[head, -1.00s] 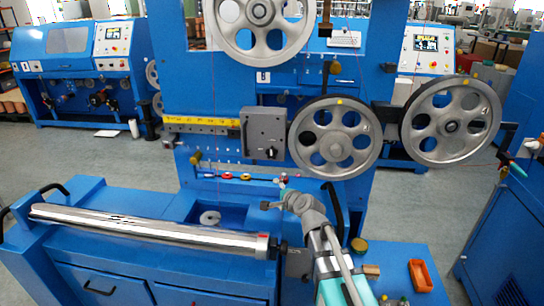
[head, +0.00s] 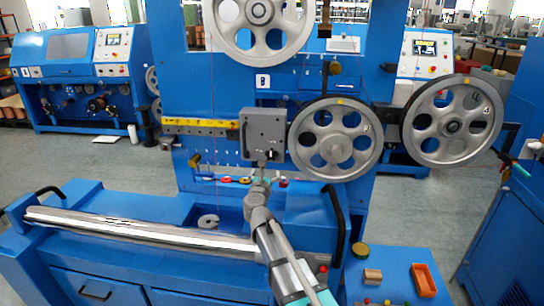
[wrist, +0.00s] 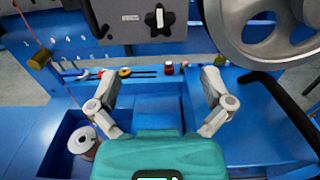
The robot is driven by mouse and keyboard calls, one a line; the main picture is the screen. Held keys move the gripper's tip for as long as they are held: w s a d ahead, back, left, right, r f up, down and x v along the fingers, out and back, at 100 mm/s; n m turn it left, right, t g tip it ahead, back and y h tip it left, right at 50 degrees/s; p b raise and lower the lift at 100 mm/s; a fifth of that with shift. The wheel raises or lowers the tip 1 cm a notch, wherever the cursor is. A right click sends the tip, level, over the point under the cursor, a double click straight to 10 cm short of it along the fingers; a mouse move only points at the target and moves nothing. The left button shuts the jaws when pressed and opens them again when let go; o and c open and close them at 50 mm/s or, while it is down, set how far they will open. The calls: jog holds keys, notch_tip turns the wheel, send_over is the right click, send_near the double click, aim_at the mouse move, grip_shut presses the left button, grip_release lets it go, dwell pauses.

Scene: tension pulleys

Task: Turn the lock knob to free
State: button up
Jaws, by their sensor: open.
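The lock knob (wrist: 159,19) is a black star-shaped knob with a white mark on a grey box, at the top of the wrist view. In the head view the knob (head: 270,153) is small, low on the front of the grey box (head: 262,128), just above my gripper. My gripper (wrist: 160,78) is open and empty, with its two fingers spread wide below the knob in the wrist view. In the head view my gripper (head: 262,172) is just under the grey box, and its fingers are hard to make out.
A spoked pulley (head: 335,139) stands close to the right of the grey box. A yellow scale rail (head: 202,123) runs left of it. Small coloured parts lie on the ledge below. A polished roller (head: 140,233) and a black handle (head: 337,220) are near my arm.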

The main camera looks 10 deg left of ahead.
aim_at(271, 155)
jog(key=shift+w, duration=0.1)
dwell(0.3)
jog(key=w, duration=1.3)
jog(key=shift+w+d, duration=0.25)
jog(key=shift+w, duration=0.05)
jog(key=c, duration=1.1)
jog(key=shift+d, duration=0.15)
